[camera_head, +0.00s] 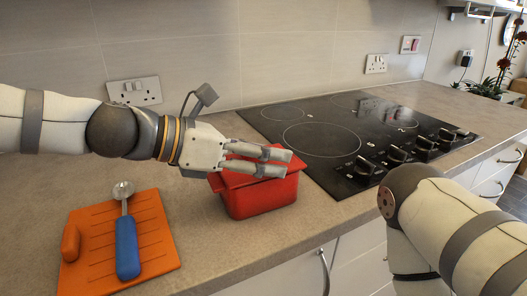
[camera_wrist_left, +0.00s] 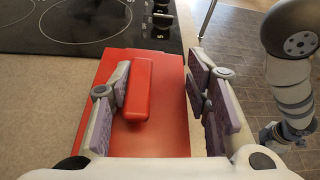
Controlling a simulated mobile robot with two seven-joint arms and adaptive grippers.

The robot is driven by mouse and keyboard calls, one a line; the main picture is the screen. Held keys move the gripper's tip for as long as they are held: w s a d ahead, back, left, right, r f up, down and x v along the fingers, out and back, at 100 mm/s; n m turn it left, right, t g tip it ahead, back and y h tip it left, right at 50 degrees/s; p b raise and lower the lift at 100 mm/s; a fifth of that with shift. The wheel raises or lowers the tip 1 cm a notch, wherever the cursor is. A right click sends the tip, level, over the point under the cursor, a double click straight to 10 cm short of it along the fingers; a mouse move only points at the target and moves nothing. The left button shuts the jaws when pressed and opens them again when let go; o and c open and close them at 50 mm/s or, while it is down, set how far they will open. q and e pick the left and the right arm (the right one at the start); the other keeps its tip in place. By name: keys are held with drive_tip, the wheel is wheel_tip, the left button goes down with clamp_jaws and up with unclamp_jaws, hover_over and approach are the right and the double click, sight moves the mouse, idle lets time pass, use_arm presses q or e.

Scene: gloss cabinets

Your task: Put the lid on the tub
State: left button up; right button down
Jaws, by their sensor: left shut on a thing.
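The red tub (camera_head: 262,200) stands on the counter in front of the hob. The red lid (camera_wrist_left: 162,88), a flat rectangle with a raised bar handle (camera_wrist_left: 139,88), lies across the tub's top in the left wrist view. My left gripper (camera_head: 276,163) reaches in from the left above the tub, shut on the lid, with its fingers (camera_wrist_left: 158,92) on either side of the handle. The fingers partly hide the lid in the head view, so I cannot tell whether it sits flush on the rim. My right gripper (camera_wrist_left: 273,134) hangs low at the right, too small to judge.
An orange board (camera_head: 95,262) at the front left holds a blue-handled scoop (camera_head: 126,245) and a small orange piece (camera_head: 71,243). A black hob (camera_head: 340,135) with knobs lies behind and right of the tub. The counter's front edge is close to the tub.

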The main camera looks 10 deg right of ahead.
use_arm(q)
drive_tip(key=shift+f, duration=0.2)
drive_tip(key=o, duration=1.2)
drive_tip(key=v, duration=1.2)
drive_tip(key=shift+r, duration=0.1)
